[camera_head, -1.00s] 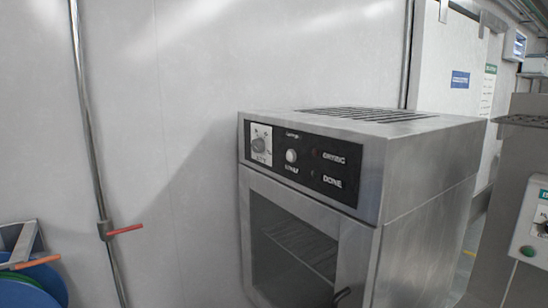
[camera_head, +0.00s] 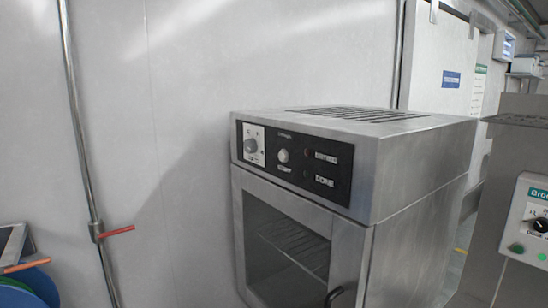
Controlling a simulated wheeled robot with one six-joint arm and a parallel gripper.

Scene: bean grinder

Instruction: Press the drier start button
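The drier (camera_head: 410,170) is a steel cabinet with a vented top and a glass-fronted door (camera_head: 285,240), which looks shut. Its black control panel (camera_head: 330,150) faces me at an angle. On the panel are a dial (camera_head: 250,146) on a pale plate at left and a round white button (camera_head: 283,155) beside it. To the right are the labels DRYING, with a dim red lamp (camera_head: 306,153), and DONE, with a dark lamp. A small label under the white button is too blurred to read. My gripper is not in view.
A grey machine with a control box (camera_head: 527,222), bearing a black knob and green button, stands at right. A wall pipe (camera_head: 82,130) with a red handle (camera_head: 119,231) runs down at left. Blue and green round items (camera_head: 30,288) sit at lower left.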

